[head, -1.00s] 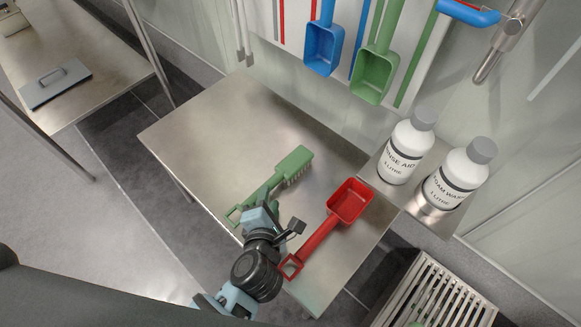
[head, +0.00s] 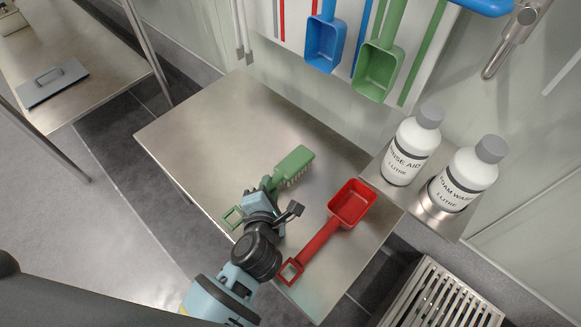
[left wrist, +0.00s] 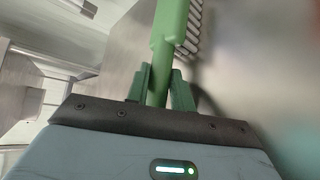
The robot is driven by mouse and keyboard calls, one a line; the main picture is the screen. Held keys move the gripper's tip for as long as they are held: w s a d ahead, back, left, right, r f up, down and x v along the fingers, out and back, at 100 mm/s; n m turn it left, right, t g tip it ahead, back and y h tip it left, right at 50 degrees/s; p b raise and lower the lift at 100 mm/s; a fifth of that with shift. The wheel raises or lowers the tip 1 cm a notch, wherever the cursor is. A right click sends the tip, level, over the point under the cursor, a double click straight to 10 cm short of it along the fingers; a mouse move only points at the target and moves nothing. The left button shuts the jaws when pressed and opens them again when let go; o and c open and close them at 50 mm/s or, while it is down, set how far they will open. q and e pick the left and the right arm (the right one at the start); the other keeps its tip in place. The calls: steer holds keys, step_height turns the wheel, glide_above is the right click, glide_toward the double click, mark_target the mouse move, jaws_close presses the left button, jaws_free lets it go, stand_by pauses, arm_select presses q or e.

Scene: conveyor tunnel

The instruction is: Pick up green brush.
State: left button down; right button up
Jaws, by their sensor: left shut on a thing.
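The green brush (head: 294,166) is over the steel table (head: 190,128), its bristled head pointing to the upper right and its looped handle end to the lower left. My left gripper (head: 262,190) is shut on the brush's handle, covering its middle in the head view. In the left wrist view the green handle (left wrist: 158,85) runs between the two fingers of my left gripper (left wrist: 160,88), with white bristles at upper right. I cannot tell whether the brush still touches the table. My right gripper is not in view.
A red scoop (head: 350,203) lies close to the right of my left gripper. Two white bottles (head: 410,148) stand on a small shelf at the right. Blue (head: 323,45) and green (head: 378,70) scoops hang on the wall behind. The table's left part is clear.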

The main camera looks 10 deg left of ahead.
arm_select(q)
steer(key=shift+r, duration=0.1)
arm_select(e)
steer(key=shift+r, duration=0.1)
arm_select(q)
steer(key=shift+r, duration=0.3)
step_height(320, 180, up, 17)
steer(key=p, duration=0.8)
steer(key=shift+r, duration=0.15)
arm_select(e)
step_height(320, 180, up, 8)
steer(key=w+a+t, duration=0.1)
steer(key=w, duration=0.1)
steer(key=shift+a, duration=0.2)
arm_select(q)
steer(key=c, duration=1.8)
jaws_free()
jaws_close()
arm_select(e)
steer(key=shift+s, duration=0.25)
